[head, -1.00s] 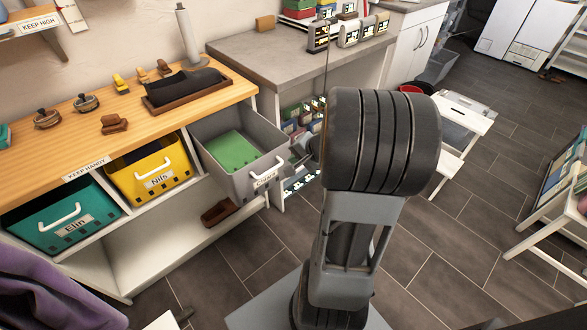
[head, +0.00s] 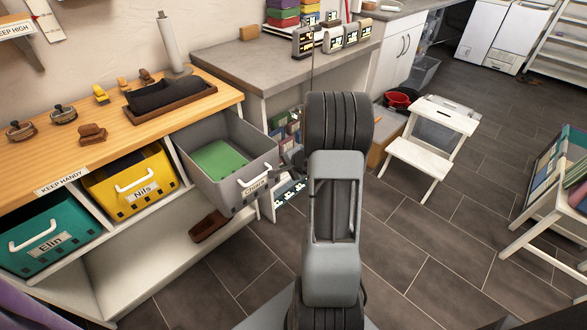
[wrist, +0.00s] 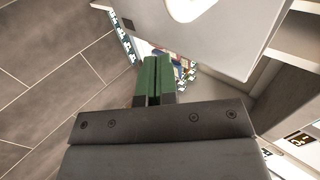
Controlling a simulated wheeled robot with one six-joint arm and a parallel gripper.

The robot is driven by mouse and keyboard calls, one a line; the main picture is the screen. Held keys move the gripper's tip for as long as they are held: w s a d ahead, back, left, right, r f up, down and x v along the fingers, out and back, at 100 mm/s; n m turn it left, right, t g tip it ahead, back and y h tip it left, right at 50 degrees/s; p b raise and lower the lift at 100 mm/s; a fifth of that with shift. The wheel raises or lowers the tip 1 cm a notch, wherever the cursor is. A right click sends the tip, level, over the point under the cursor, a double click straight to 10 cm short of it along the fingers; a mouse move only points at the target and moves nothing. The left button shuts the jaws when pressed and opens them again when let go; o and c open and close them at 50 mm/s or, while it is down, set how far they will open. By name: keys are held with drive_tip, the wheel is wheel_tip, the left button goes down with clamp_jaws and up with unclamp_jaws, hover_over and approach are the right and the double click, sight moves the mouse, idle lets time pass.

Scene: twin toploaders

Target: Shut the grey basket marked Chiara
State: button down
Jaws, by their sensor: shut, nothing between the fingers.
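The grey basket marked Chiara (head: 236,190) is pulled out from the right end of the wooden-topped shelf unit, with a green thing (head: 219,160) inside. Its white handle and label are on the front wall. In the wrist view the basket's light grey wall (wrist: 235,45) fills the top, with part of the white handle (wrist: 190,8). My gripper (wrist: 153,62) has its two green fingers together and empty, just short of the basket's wall in that picture; I cannot tell whether they touch. In the head view my gripper is mostly hidden behind my arm, right of the basket's front.
The yellow Nils basket (head: 130,186) and teal Elin basket (head: 45,235) sit in the bays to the left. A brown object (head: 208,226) lies on the lower shelf. A grey counter (head: 285,62) stands behind, a white step stool (head: 430,140) to the right.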

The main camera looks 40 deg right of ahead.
drive_tip(key=shift+w+a, duration=0.15)
drive_tip(key=shift+w, duration=0.85)
